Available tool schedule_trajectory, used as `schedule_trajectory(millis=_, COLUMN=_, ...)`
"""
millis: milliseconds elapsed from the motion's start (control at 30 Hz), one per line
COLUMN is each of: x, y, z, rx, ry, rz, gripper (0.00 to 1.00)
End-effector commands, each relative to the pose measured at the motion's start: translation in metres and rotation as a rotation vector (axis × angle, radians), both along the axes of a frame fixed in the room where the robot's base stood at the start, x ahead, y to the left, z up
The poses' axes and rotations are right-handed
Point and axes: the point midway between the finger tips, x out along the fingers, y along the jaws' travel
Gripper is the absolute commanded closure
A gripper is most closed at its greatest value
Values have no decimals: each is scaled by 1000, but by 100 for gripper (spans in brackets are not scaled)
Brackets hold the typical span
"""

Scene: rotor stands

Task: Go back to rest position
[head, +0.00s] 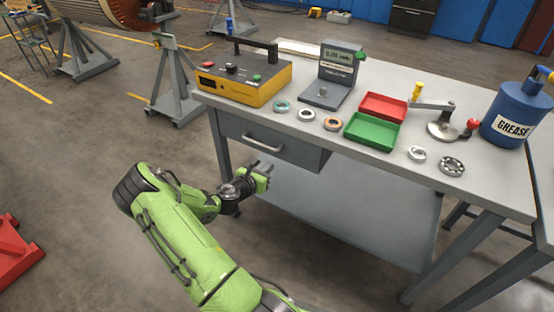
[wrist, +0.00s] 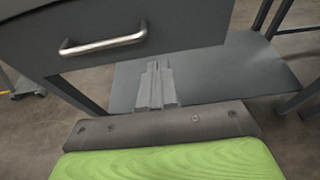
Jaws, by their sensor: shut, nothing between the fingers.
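My gripper (head: 262,172) is at the end of my green arm, in front of the workbench and below the level of its top. In the wrist view my gripper (wrist: 157,68) shows its grey fingers together, with nothing between them. The closed drawer (head: 268,141) with its metal handle (head: 262,144) is just above and behind it. In the wrist view the drawer front (wrist: 180,25) and the handle (wrist: 103,42) are at the upper left, apart from the fingers.
The workbench (head: 480,187) carries a yellow tester (head: 243,80), a gauge (head: 335,75), red (head: 383,106) and green (head: 371,132) trays, several bearings and a blue grease tub (head: 516,115). A lower shelf (head: 370,220) lies under it.

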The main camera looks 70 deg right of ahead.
Motion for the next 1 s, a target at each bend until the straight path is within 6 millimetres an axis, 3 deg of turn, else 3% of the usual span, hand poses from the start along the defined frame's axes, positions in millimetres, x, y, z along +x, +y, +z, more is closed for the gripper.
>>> schedule_trajectory(millis=167, x=4, y=22, z=7, rx=2, ry=1, rz=-1, gripper=100)
schedule_trajectory(millis=567, x=4, y=24, z=6, rx=3, ry=-1, rz=-2, gripper=100)
schedule_trajectory(millis=667, x=8, y=30, z=16, rx=19, ry=-80, rz=-35, gripper=100)
schedule_trajectory(millis=767, x=22, y=53, z=43, rx=81, ry=-323, rz=-147, gripper=100)
schedule_trajectory(millis=867, x=42, y=95, z=75, rx=200, ry=-631, rz=-299, gripper=100)
schedule_trajectory(millis=1000, x=69, y=166, z=125, rx=407, ry=-982, rz=-499, gripper=100)
